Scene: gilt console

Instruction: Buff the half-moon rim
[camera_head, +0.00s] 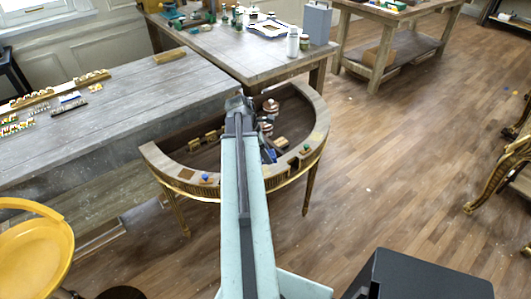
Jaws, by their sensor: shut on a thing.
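The half-moon console (317,137) stands in the middle of the view, with a pale worn curved rim facing me and a darker recessed inside. Its gilded legs show below. My arm reaches across it from the bottom of the view and covers part of the rim. My gripper (239,103) is at the dark far end of the arm, over the console's back side. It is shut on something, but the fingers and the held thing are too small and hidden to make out. Small blue (205,177) and green-topped (306,148) items sit on the rim.
Inside the console are reddish-and-white round items (270,106) and small brass-coloured pieces. A long grey bench (150,105) stands close on the left, a worktable (235,62) behind. A yellow chair (35,255) is at lower left. The wooden floor at right is mostly open.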

